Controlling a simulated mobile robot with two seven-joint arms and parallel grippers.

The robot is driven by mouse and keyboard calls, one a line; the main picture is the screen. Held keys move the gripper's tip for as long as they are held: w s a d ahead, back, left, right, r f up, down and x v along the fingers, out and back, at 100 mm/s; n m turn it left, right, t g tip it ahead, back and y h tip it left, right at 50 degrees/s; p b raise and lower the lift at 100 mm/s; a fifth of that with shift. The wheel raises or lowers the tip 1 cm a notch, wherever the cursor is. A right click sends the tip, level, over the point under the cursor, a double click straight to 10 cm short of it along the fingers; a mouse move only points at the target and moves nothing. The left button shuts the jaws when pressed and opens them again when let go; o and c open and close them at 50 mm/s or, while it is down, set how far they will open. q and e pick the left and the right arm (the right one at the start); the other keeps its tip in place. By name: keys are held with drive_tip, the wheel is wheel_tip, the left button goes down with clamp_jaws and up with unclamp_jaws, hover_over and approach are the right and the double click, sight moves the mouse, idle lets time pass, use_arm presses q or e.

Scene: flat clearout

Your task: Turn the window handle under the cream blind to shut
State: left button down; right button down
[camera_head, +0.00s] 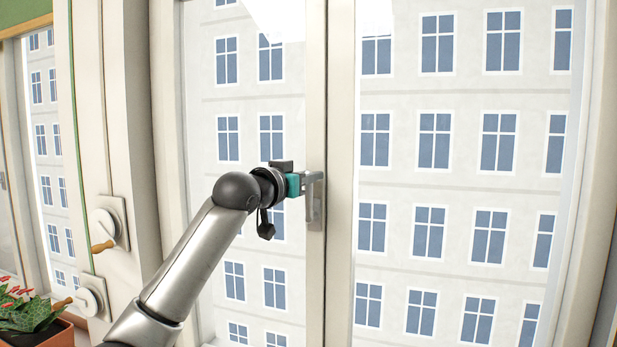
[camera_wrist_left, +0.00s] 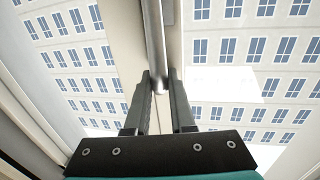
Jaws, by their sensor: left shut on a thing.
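The grey metal window handle (camera_head: 316,205) is on the pale upright frame between two panes in the head view. Its bar (camera_wrist_left: 157,40) runs along the frame in the left wrist view, its end between my fingers. My left gripper (camera_head: 303,184) reaches in from the left and is shut on this handle; its dark fingers also show in the left wrist view (camera_wrist_left: 161,100). The gripper partly hides the handle in the head view, so its exact angle is hard to tell. No cream blind shows. My right gripper is not in view.
Two round white fittings with wooden levers, an upper one (camera_head: 106,222) and a lower one (camera_head: 92,298), are on the wall at the left. A potted plant with red flowers (camera_head: 35,316) stands at bottom left. A green panel (camera_head: 22,14) hangs at top left.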

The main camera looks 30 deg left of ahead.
use_arm(q)
drive_tip(key=shift+a, duration=0.1)
idle(0.6)
drive_tip(key=shift+s+a+f+n+t+y+p, duration=0.3)
drive_tip(key=shift+a+f+n+y+p, duration=0.35)
drive_tip(key=shift+a+f+n, duration=1.8)
drive_tip(key=shift+s+a+f+n+t+y+p, duration=0.25)
drive_tip(key=shift+s+a+f+n+y+p, duration=0.35)
drive_tip(key=shift+n, duration=3.7)
drive_tip(key=shift+s+a+f+n+t+y+p, duration=0.25)
drive_tip(key=shift+a+f+n+y, duration=0.95)
drive_tip(key=shift+n, duration=2.15)
drive_tip(key=shift+w+a+f+h, duration=0.15)
drive_tip(key=shift+f+h, duration=0.2)
drive_tip(key=shift+f, duration=0.25)
drive_tip(key=c, duration=0.8)
unclamp_jaws()
drive_tip(key=shift+r, duration=0.1)
drive_tip(key=shift+o, duration=0.2)
